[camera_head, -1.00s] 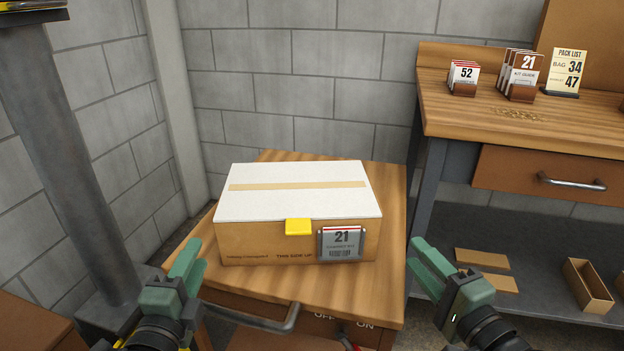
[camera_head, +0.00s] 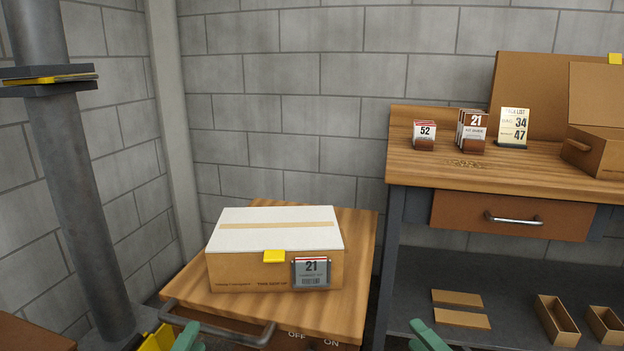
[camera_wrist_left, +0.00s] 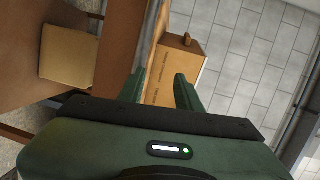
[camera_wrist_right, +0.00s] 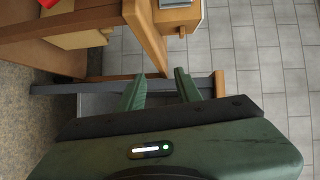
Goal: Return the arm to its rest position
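My left gripper (camera_head: 187,338) shows only at the bottom edge of the head view, in front of the small wooden stand. In the left wrist view its two green fingers (camera_wrist_left: 160,88) are apart with nothing between them. My right gripper (camera_head: 429,336) also shows only at the bottom edge, right of the stand. In the right wrist view its fingers (camera_wrist_right: 160,88) are apart and empty. A closed cardboard box (camera_head: 235,272) with a white top, a tape strip, a yellow tab (camera_head: 274,256) and a "21" card (camera_head: 311,272) sits on the stand (camera_head: 357,240), apart from both grippers.
A wooden bench (camera_head: 400,168) at the right holds "52" cards (camera_head: 424,133), "21" cards (camera_head: 473,130), a pack list sign (camera_head: 514,127) and an open box (camera_head: 603,157). Its lower shelf (camera_head: 395,290) holds flat boards and small trays. A grey post (camera_head: 80,190) stands at the left.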

